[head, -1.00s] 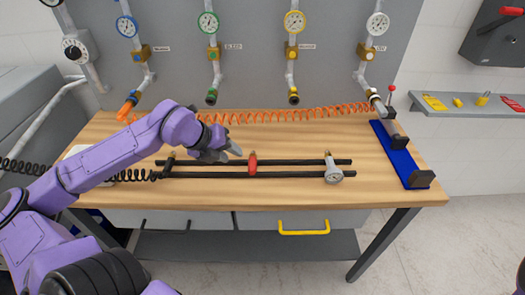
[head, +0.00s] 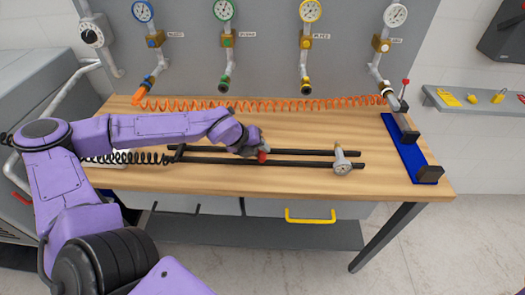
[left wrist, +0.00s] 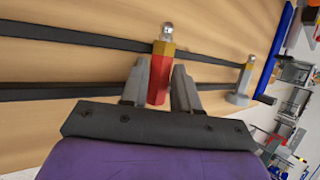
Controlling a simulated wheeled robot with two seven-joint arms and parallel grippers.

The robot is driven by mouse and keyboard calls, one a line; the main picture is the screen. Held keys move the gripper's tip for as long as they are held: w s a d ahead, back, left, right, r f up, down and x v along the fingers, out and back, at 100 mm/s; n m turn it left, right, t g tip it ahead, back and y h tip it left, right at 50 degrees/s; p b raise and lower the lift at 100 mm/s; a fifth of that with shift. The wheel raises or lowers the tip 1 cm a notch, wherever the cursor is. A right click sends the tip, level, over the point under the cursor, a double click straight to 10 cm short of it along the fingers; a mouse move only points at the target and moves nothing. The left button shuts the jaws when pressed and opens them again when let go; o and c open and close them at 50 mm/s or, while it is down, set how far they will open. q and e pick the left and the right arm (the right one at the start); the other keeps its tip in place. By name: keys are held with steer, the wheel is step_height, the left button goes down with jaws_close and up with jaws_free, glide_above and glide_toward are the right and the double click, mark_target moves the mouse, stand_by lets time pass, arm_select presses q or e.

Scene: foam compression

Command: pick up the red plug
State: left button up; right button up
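The red plug (head: 262,157) is at the dark rails on the workbench, just at the tip of my left gripper (head: 257,147). In the left wrist view the plug (left wrist: 159,78) has a red body, a yellowish collar and a rounded metal tip. It stands between the two fingers of my left gripper (left wrist: 160,85), one close on each side. I cannot tell whether the fingers press on it or leave a thin gap. The gripper partly covers the plug in the head view. My right gripper is not in view.
Two dark rails (head: 310,164) run across the wooden bench (head: 235,178). An orange coiled hose (head: 270,104) runs along the back. The front right of the bench is clear.

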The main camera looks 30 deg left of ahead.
arm_select(q)
jaws_close()
steer(key=shift+r, duration=0.15)
